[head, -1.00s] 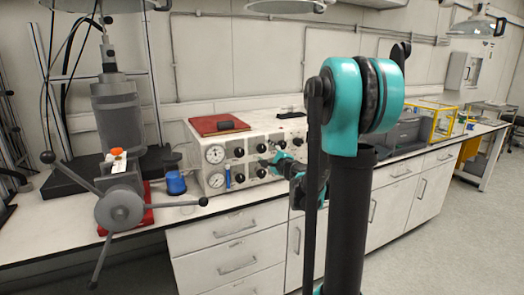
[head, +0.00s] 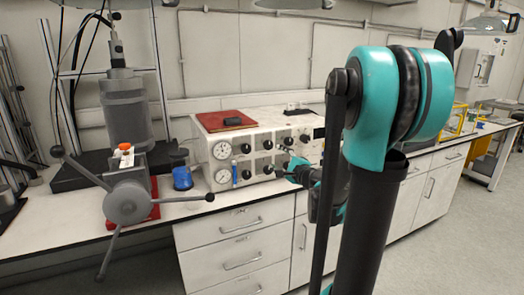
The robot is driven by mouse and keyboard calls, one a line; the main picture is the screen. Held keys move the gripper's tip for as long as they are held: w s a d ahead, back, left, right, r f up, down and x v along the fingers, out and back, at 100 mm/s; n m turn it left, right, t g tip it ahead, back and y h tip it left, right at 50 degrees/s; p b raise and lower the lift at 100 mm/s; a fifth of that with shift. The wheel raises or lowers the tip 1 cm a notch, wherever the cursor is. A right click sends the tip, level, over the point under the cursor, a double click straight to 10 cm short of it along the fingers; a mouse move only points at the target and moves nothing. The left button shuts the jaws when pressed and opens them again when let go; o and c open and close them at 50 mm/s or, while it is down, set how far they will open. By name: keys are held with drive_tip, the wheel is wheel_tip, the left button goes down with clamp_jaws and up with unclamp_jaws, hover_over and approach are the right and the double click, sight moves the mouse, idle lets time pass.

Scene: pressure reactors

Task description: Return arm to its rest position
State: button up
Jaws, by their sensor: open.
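My arm (head: 400,95), teal and black, rises in the right half of the head view, with its raised joint close to the camera. My gripper (head: 284,172) shows small beyond the arm link, in front of the control box (head: 225,160) with gauges and black knobs. The fingers are tiny here but stand open, with nothing visible between them. Whether they touch the box front cannot be told. Part of the wrist is hidden behind my arm links.
A pressure reactor (head: 125,110) with a spoked handwheel (head: 127,203) stands on the left bench. A blue cup (head: 182,178) sits beside it. A red pad (head: 224,121) lies on the control box. White drawers (head: 240,255) front the bench; floor (head: 455,250) is clear at right.

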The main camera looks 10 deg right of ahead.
drive_tip(key=s+a+f+n+g, duration=0.3)
drive_tip(key=s+f+n+g, duration=0.1)
drive_tip(key=s+f+n, duration=0.3)
drive_tip(key=s+a+f+n+g, duration=0.4)
drive_tip(key=s+f+n, duration=0.15)
drive_tip(key=s, duration=0.35)
drive_tip(key=s+d+f+n+g+h, duration=0.2)
drive_tip(key=s+d+f+n+h, duration=0.1)
drive_tip(key=s, duration=0.4)
drive_tip(key=s+d+f+n+g+h, duration=0.2)
drive_tip(key=s+d+f+n+h, duration=0.1)
drive_tip(key=s+d+f, duration=0.3)
drive_tip(key=shift+s+f, duration=0.35)
drive_tip(key=shift+f, duration=0.1)
drive_tip(key=shift+w+a, duration=0.1)
drive_tip(key=shift+a, duration=0.05)
